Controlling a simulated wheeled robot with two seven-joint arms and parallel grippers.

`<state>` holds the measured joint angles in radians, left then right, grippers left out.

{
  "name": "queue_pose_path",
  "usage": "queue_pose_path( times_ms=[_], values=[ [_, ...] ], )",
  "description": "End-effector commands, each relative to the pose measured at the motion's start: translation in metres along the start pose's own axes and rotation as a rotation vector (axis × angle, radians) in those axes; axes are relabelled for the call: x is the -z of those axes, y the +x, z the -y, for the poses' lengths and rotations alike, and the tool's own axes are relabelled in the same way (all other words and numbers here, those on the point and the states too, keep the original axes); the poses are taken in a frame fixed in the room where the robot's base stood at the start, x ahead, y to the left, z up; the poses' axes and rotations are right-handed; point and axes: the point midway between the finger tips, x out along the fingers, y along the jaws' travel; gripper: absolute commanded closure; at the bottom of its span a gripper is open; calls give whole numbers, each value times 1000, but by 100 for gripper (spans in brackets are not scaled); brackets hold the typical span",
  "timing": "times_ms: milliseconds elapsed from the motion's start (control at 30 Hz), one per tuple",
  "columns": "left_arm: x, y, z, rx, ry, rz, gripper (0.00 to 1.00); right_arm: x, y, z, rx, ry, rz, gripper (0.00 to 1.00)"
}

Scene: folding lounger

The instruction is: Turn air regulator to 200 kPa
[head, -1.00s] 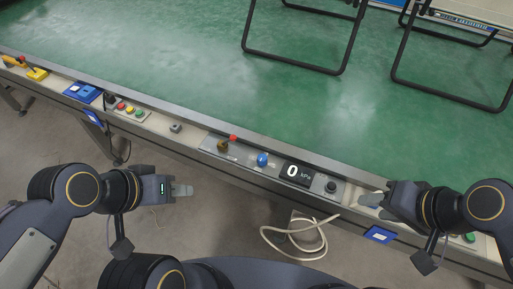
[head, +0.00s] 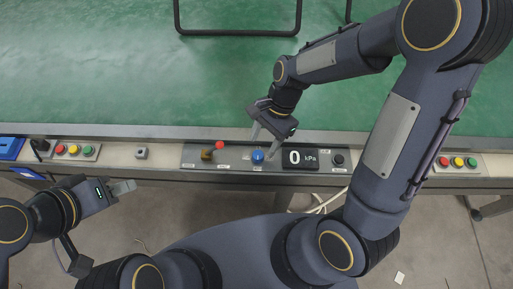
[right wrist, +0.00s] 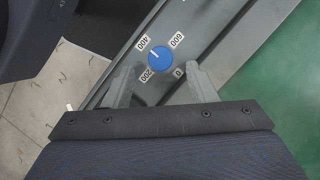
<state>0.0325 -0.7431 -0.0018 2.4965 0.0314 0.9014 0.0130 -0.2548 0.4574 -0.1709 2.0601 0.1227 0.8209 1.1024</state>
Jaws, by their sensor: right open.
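The blue regulator knob (head: 257,156) sits on the grey control panel, left of the black display (head: 300,158), which reads 0 kPa. My right gripper (head: 263,147) is open just above the knob. In the right wrist view the knob (right wrist: 159,56) lies beyond and between the spread fingertips (right wrist: 160,72), apart from both. Labels 0, 200, 400 and 600 surround the knob, and its small white mark points to the upper left. My left gripper (head: 122,187) is over the floor in front of the bench, away from the knob; its finger gap is unclear.
A red-topped brass valve (head: 210,151) stands left of the knob. A black button (head: 339,159) is right of the display. Button boxes (head: 75,151) and (head: 457,162) sit farther along the rail. The green bench top (head: 100,80) behind is mostly clear, with black lounger legs at the back.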

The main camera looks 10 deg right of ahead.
Motion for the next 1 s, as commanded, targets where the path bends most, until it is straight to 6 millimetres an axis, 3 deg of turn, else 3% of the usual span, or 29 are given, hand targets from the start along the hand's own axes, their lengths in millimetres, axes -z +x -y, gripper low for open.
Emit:
queue_pose_path(
  times_ms=[233, 600, 933, 1000],
  values=[
    [-3, 5, 2, 0, 0, 0, 64, 0, 35, -1, -2, -1, 1, 48],
    [-3, 6, 2, 0, 0, 0, 64, 0, 42, 0, 1, -2, 0, 48],
    [-3, 6, 2, 0, 0, 0, 64, 0, 41, 0, 1, -2, 0, 90],
    [-3, 6, 2, 0, 0, 0, 64, 0, 41, 0, 1, -2, 0, 93]
  ],
)
